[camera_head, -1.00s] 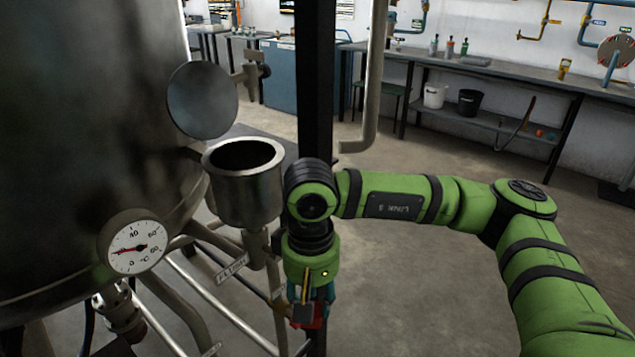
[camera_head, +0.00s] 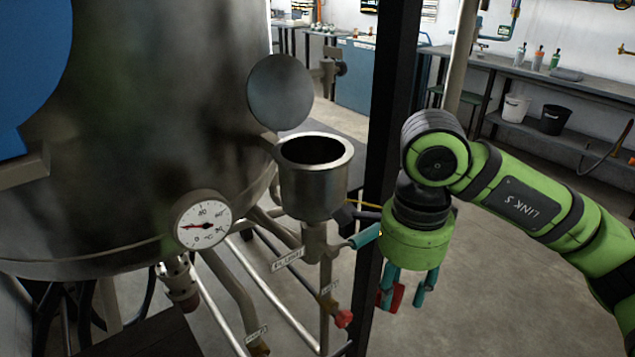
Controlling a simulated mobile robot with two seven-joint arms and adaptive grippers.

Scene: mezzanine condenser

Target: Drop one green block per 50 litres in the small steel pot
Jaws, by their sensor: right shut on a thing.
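The small steel pot (camera_head: 312,190) stands open on a pipe beside the big tank, its inside dark. A round steel disc (camera_head: 280,91) is above and behind it. My right gripper (camera_head: 408,292) points down to the right of the pot and lower than its rim, apart from it in the picture. Its teal fingers are shut on a small red thing (camera_head: 397,297), partly hidden by a finger. I see no green block. My left gripper is not in view.
The big steel tank (camera_head: 130,130) fills the left, with a dial (camera_head: 203,220) marked °C. A dark post (camera_head: 396,80) rises behind my right wrist. Pipes and a red-handled valve (camera_head: 343,318) are below the pot. Open floor (camera_head: 510,260) lies to the right.

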